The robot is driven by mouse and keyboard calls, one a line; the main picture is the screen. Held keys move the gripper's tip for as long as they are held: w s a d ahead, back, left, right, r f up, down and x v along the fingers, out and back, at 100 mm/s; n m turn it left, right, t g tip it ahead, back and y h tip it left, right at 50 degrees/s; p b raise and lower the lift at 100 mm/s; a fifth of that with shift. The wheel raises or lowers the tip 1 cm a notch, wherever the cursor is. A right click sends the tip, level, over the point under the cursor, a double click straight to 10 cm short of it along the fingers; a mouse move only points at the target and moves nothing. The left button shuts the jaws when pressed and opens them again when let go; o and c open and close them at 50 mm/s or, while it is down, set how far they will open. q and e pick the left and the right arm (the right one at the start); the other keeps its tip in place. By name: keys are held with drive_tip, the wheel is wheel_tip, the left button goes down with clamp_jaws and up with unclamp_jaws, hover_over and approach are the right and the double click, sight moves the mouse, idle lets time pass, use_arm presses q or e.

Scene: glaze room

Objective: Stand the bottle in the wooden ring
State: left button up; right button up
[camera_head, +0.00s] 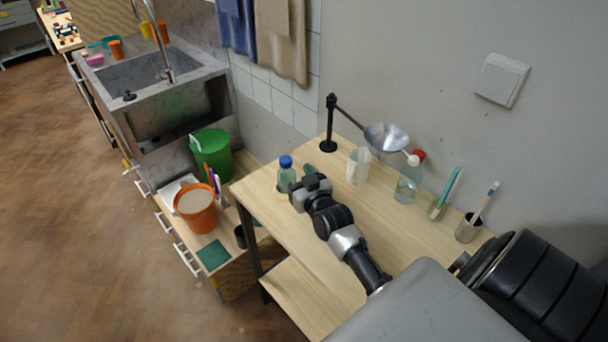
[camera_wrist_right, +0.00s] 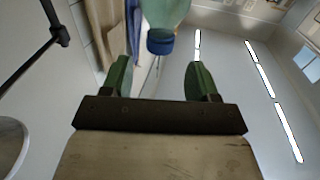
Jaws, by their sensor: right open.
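A clear greenish bottle (camera_head: 286,180) with a blue cap stands upright near the left edge of the wooden table. A pale rim (camera_head: 281,198) shows at its base and looks like the wooden ring; most of it is hidden. My right gripper (camera_head: 304,178) is open beside the bottle, on its right. In the right wrist view the bottle (camera_wrist_right: 164,12) appears upside down, beyond and between the spread green fingers (camera_wrist_right: 159,78), not visibly gripped. My left gripper is not in view.
A lower shelf left holds an orange pot (camera_head: 196,210) and a green bucket (camera_head: 212,155).

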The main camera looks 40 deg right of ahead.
drive_tip(key=s, duration=0.2)
drive_tip(key=s+p, duration=0.1)
drive_tip(key=shift+s+a, duration=0.25)
drive_tip(key=shift+s, duration=0.15)
